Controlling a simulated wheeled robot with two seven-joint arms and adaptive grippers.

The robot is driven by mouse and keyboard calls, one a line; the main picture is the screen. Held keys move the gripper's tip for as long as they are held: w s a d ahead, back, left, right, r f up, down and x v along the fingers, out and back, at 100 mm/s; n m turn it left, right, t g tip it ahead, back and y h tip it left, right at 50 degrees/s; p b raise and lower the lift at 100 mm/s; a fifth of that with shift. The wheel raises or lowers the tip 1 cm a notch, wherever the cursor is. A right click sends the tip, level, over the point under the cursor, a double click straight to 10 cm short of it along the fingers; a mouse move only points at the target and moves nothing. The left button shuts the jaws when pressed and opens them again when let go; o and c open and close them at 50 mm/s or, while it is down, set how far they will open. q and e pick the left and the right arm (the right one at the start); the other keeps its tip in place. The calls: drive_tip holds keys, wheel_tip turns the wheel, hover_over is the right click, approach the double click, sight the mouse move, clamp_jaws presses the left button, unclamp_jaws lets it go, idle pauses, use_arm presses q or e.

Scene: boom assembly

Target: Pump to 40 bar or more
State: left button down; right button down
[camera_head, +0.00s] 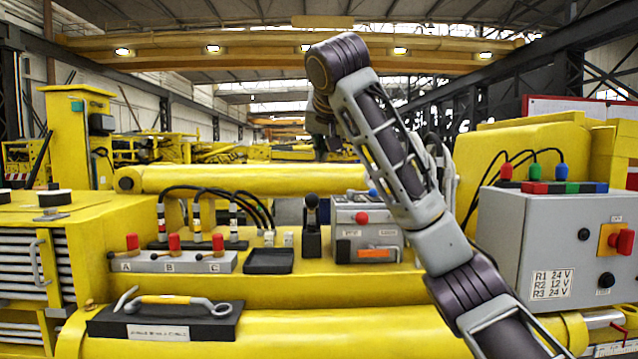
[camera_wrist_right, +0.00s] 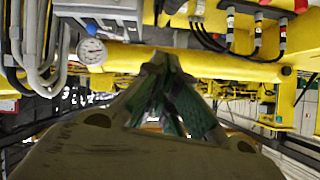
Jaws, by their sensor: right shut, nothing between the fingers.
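A round white pressure gauge (camera_wrist_right: 91,52) shows in the right wrist view, left of the fingers; its needle is too small to read. I cannot pick it out in the head view. A grey box (camera_head: 350,215) with a red knob (camera_head: 361,218), a blue knob and an orange strip stands on the yellow deck. A black lever (camera_head: 312,205) on a black base stands upright just left of it. My right gripper (camera_head: 328,140) is raised above the deck, above this lever and box, touching neither. In the wrist view its fingers (camera_wrist_right: 160,62) are shut and empty. My left gripper is out of view.
A valve block (camera_head: 185,261) with red levers stands left, with a black tray (camera_head: 269,261) beside it. A yellow-handled tool (camera_head: 170,300) lies on a black holder in front. A grey control cabinet (camera_head: 555,245) stands right. A yellow cylinder (camera_head: 240,179) spans behind.

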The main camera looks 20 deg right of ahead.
drive_tip(key=shift+s+a, duration=0.1)
drive_tip(key=shift+s, duration=0.05)
drive_tip(key=shift+w+f, duration=0.1)
drive_tip(key=shift+w, duration=0.3)
drive_tip(key=p, duration=0.4)
hover_over(312, 207)
drive_tip(key=w+d, duration=0.2)
drive_tip(key=w, duration=0.2)
drive_tip(key=shift+s+f, duration=0.15)
drive_tip(key=shift+f, duration=2.05)
drive_tip(key=shift+s+f, duration=0.1)
drive_tip(key=shift+f, duration=2.1)
drive_tip(key=shift+s+f+b, duration=0.1)
drive_tip(key=shift+f+b, duration=0.1)
drive_tip(key=shift+b, duration=0.1)
